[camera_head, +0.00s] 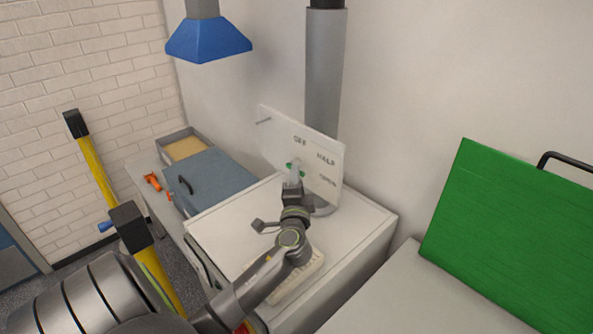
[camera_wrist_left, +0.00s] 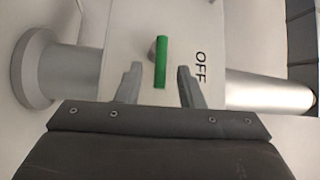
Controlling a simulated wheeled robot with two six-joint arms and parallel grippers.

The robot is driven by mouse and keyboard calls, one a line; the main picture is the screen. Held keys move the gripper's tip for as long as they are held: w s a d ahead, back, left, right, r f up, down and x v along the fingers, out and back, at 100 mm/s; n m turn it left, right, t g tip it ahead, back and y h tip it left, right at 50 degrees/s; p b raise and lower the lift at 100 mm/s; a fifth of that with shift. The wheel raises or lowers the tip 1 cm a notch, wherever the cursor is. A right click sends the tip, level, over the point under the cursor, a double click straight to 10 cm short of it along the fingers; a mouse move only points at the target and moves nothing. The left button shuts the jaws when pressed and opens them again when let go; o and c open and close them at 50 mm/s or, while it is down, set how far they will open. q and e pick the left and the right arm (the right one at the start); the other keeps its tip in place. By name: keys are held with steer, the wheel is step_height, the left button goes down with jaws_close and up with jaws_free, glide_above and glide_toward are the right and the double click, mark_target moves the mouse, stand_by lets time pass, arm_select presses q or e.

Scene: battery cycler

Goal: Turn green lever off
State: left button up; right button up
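A white panel (camera_head: 328,167) stands tilted on the white cabinet and carries the words OFF, HALF and a third, blurred word. A small green lever (camera_wrist_left: 161,62) is on this panel; in the head view only bits of green show beside my gripper. In the left wrist view the lever is a straight green bar beside the word OFF. My left gripper (camera_head: 294,172) is at the panel. In the left wrist view its fingers (camera_wrist_left: 160,74) are open, one on each side of the lever's near end, with gaps on both sides. My right gripper is not in view.
A grey pipe (camera_head: 324,80) rises behind the panel. A blue hood (camera_head: 207,40) hangs above left. A blue-grey box (camera_head: 212,180) and an orange tool (camera_head: 153,181) lie left of the cabinet (camera_head: 353,262). A large green board (camera_head: 510,236) stands at right.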

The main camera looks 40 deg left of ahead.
arm_select(q)
steer(key=shift+x, duration=0.8)
jaws_close()
